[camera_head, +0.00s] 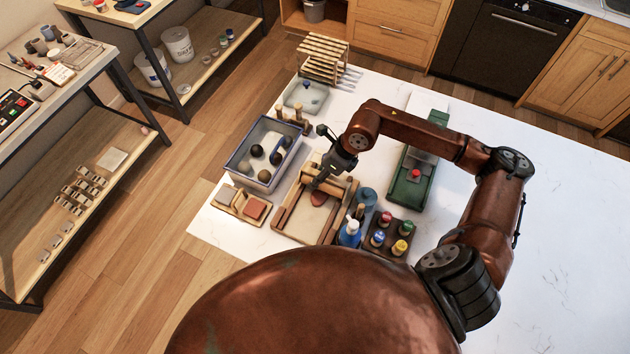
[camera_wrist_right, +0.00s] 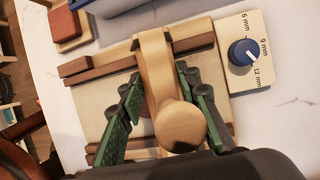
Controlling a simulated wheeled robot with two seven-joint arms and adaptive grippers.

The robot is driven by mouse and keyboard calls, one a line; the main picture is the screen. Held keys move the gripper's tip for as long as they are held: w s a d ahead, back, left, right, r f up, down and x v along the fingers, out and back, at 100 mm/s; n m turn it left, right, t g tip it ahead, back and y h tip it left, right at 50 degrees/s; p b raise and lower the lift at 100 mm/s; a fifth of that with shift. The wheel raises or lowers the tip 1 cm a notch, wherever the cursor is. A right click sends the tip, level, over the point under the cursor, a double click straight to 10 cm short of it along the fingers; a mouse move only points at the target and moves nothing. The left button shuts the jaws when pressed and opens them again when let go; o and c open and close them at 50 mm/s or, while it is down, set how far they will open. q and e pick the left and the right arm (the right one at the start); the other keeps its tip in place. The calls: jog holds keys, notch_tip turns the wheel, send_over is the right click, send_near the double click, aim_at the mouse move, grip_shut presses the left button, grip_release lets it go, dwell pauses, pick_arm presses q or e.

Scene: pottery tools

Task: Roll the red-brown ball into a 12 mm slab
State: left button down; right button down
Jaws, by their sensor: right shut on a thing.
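The red-brown clay (camera_head: 319,198) lies on the wood-framed rolling board (camera_head: 289,222). It looks like a low rounded piece, partly hidden; its thickness cannot be told. In the right wrist view only a sliver of it shows beside the wooden rolling pin (camera_wrist_right: 180,124). My right gripper (camera_head: 318,183) is over the far part of the board. Its green fingers (camera_wrist_right: 160,78) are on both sides of the pin and shut on it. The blue thickness knob (camera_wrist_right: 243,52) has 6, 9 and 12 mm marks; its exact setting is hard to read. My left gripper is out of view.
A blue-rimmed bin with several dark and pale balls (camera_head: 244,178) stands left of the board. A tray with clay slabs (camera_head: 233,203) is at the left. Bottles (camera_head: 350,233) and a rack of coloured-capped jars (camera_head: 400,248) stand close on the right. The table's right side is clear.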

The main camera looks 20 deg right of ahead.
jog(key=shift+d+f, duration=0.2)
jog(key=shift+d, duration=0.1)
jog(key=shift+w+d+b, duration=0.15)
jog(key=shift+w+b, duration=0.1)
jog(key=shift+b, duration=0.05)
jog(key=shift+s+a, duration=0.65)
jog(key=shift+a, duration=0.15)
jog(key=shift+s, duration=0.1)
jog(key=shift+s+a, duration=0.2)
jog(key=shift+a, duration=0.05)
jog(key=shift+s+a, duration=0.1)
